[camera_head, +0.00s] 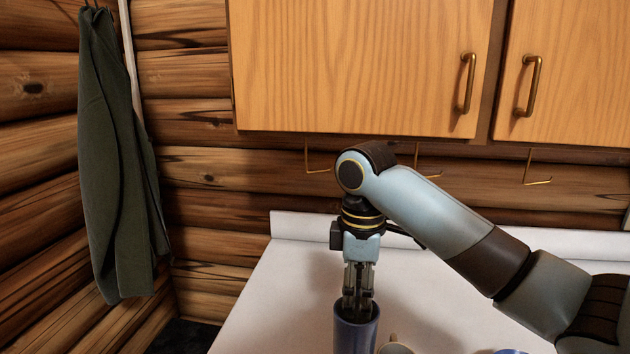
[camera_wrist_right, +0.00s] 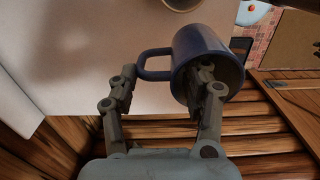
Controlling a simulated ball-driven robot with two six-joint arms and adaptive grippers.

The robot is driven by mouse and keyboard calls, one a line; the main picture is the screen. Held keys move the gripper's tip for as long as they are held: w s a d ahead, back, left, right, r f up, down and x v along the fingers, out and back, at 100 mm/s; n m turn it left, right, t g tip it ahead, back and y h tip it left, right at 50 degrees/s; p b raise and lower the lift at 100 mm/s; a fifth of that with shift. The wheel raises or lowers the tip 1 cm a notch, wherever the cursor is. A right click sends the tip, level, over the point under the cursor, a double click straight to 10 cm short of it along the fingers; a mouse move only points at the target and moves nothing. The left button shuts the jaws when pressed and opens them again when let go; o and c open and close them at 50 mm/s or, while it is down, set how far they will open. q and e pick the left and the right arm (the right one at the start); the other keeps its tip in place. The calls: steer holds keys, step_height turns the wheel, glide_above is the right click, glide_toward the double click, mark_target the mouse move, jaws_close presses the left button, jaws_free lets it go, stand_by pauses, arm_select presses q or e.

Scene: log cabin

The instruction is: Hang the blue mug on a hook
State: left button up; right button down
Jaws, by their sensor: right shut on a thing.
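The blue mug (camera_head: 357,335) stands at the front of the white counter in the head view, its lower part cut off by the frame edge. My right gripper (camera_head: 358,305) points down at its rim. In the right wrist view the mug (camera_wrist_right: 190,42) shows with its handle (camera_wrist_right: 151,64) toward the left finger. One finger of my right gripper (camera_wrist_right: 168,82) reaches inside the mug's mouth and the other is outside by the handle; it is shut on the mug. Brass hooks hang under the cabinets: a left hook (camera_head: 308,160), a middle hook (camera_head: 430,174) partly behind my arm, and a right hook (camera_head: 538,181).
Wooden cabinets (camera_head: 360,65) overhang the counter (camera_head: 290,275). A beige mug (camera_head: 394,347) stands close right of the blue mug, and a blue item (camera_head: 509,351) shows at the bottom edge. A dark green cloth (camera_head: 118,170) hangs at left. The counter's back is clear.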

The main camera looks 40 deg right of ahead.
stand_by(0.3)
steer(key=shift+t+h, duration=0.3)
steer(key=shift+w+d+h, duration=0.2)
steer(key=shift+w+h, duration=0.1)
steer(key=shift+w, duration=0.05)
steer(key=w+d+r+m+t+h, duration=0.1)
steer(key=w+d+r+t+h, duration=0.25)
steer(key=w+d, duration=0.35)
steer(key=w+d+r+m+t+h+p, duration=0.1)
steer(key=w+d+r+t+h+p, duration=0.2)
steer(key=r+h, duration=0.7)
steer(key=w+a+r+y+b, duration=0.1)
steer(key=w+a+y+b, duration=0.1)
steer(key=w+a+b, duration=0.3)
steer(key=shift+w+a+g+y+b, duration=0.15)
steer(key=shift+w+g+y+b, duration=0.25)
steer(key=shift+w, duration=0.95)
